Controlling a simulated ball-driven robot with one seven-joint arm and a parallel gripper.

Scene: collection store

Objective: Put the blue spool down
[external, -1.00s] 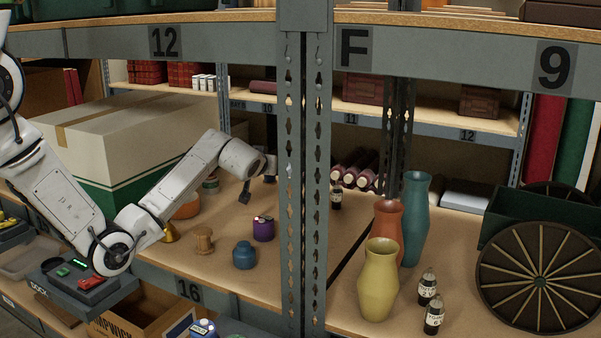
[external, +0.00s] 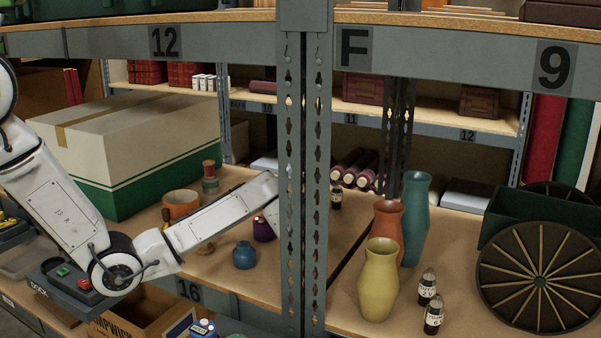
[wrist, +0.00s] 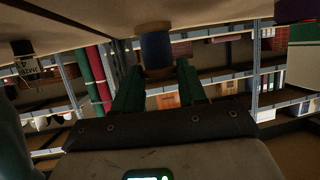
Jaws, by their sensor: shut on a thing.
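The blue spool (wrist: 155,46), with pale wooden ends, is between the green fingertips of my gripper (wrist: 156,72) in the wrist view. The fingers are shut on it. The spool is close to the shelf board (wrist: 200,12), which shows along the top of that upside-down view; I cannot tell whether it touches. In the external view my forearm reaches right over the shelf, and the gripper and spool are hidden behind the upright post.
A blue pot (external: 245,256) and a purple pot (external: 263,230) stand near my forearm. An orange bowl (external: 181,204) and a stacked pair of spools (external: 210,178) are behind it. The post (external: 303,180) stands in front. Vases (external: 380,280) and a labelled bottle (wrist: 25,62) are nearby.

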